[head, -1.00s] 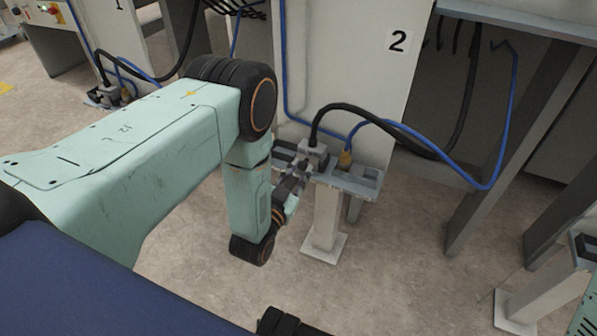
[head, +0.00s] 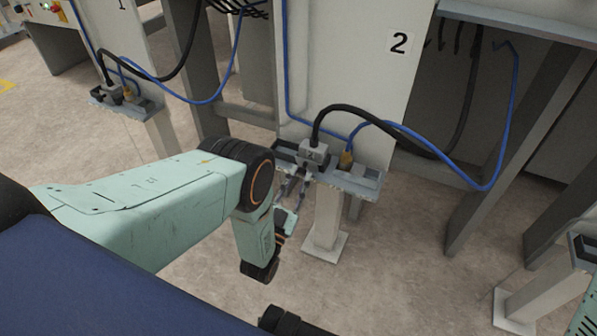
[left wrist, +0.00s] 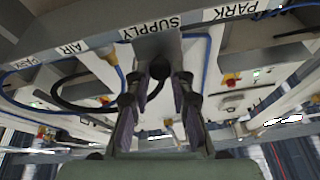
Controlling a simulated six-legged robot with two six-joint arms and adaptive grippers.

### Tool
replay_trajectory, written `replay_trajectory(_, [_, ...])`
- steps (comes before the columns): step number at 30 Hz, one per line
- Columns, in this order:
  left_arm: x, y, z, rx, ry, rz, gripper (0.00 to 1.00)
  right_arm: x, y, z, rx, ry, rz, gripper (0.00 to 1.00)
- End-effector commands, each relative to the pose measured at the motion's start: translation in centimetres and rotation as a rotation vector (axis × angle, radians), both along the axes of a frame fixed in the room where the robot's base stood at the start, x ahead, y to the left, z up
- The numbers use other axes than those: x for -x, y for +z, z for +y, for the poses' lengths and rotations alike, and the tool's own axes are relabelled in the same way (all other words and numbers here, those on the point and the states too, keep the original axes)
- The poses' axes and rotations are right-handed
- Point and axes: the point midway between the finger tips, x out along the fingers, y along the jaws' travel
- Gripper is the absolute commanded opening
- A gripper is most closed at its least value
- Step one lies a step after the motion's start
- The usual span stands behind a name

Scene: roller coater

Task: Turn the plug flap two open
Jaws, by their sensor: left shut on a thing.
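The grey plug housing (head: 314,154) at station 2 sits on the metal ledge, with a black cable arching from its top. My left gripper (head: 300,178) is at the near side of this housing and is shut on a small part there, which I take for plug flap two. The flap itself is too small and covered to make out its angle. In the left wrist view the two fingers (left wrist: 154,92) stand on either side below the grey housing (left wrist: 152,47) marked SUPPLY, with the dark round cable end between them. My right gripper is not in view.
A yellow plug (head: 346,160) with a blue cable stands just right of the housing on the same ledge (head: 350,181). The ledge rests on a pale post (head: 325,217). A panel marked 2 (head: 398,42) rises behind. Similar plugs (head: 112,92) stand at station 1.

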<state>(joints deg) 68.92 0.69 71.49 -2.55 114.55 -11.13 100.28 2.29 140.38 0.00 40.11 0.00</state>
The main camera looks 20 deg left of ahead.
Motion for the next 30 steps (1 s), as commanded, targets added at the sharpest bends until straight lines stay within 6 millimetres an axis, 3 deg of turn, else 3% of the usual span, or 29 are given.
replay_trajectory(5, [0.2,-0.4,0.0,0.004,0.000,-0.079,0.00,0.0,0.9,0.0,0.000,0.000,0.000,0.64])
replay_trajectory(30, [0.3,-1.3,0.0,0.009,0.000,-0.235,0.00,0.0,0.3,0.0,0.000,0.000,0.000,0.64])
